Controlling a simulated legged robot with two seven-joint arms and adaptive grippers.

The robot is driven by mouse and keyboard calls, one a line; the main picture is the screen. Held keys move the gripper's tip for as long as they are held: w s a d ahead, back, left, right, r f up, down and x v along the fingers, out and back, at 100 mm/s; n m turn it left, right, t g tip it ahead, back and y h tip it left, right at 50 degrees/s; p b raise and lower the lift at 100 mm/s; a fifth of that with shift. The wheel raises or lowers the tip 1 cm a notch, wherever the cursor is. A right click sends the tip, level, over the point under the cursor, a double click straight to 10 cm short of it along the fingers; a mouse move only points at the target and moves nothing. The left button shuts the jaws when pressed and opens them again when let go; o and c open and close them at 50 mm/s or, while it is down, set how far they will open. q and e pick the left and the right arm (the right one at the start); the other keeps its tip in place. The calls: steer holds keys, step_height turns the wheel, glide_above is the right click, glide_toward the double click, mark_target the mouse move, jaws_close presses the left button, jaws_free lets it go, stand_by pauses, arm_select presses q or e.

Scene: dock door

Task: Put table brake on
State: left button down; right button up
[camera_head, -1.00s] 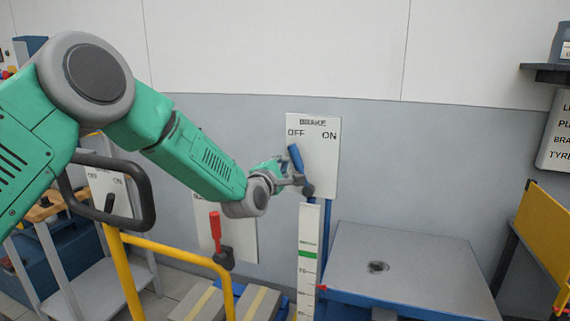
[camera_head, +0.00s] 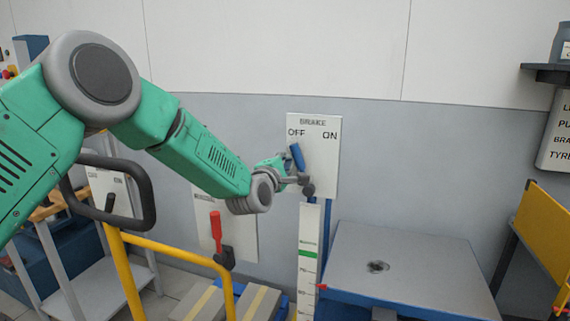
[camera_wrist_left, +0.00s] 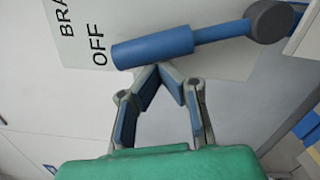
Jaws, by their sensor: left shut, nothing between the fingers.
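The brake panel (camera_head: 322,170) is a white plate on the wall marked BRAKE, OFF at left and ON at right. Its blue-handled lever (camera_head: 297,157) leans left towards OFF from a dark pivot at the panel's lower part. My left gripper (camera_head: 296,180) is at the lever's left side. In the left wrist view the left gripper (camera_wrist_left: 160,68) is shut, its fingertips meeting right beside the blue handle (camera_wrist_left: 155,46), with nothing between them. The tips look close to or touching the handle; I cannot tell which. The right gripper is not in view.
A grey-topped table (camera_head: 410,262) with a blue frame stands right of the panel. A red lever (camera_head: 216,231) on another panel is below my left arm. A yellow rail (camera_head: 180,252) and a black handle loop (camera_head: 148,196) are at lower left. A yellow panel (camera_head: 545,237) is at far right.

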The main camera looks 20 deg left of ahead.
arm_select(q)
steer(key=shift+d+r, duration=0.1)
steer(key=shift+d, duration=0.05)
steer(key=shift+d+r+m, duration=0.25)
steer(key=shift+d+m, duration=0.25)
steer(key=shift+m, duration=0.1)
steer(key=shift+d+r+m, duration=0.25)
steer(key=shift+d+m, duration=0.2)
steer(key=shift+m, duration=0.15)
steer(key=shift+d+r+m+p, duration=0.2)
steer(key=shift+d+m+p, duration=0.25)
steer(key=shift+d+m, duration=0.4)
steer(key=d+m, duration=0.2)
steer(key=m, duration=0.1)
steer(key=shift+s+d+r, duration=0.1)
steer(key=shift+d, duration=0.65)
steer(key=shift+f, duration=0.2)
steer(key=shift+s, duration=0.1)
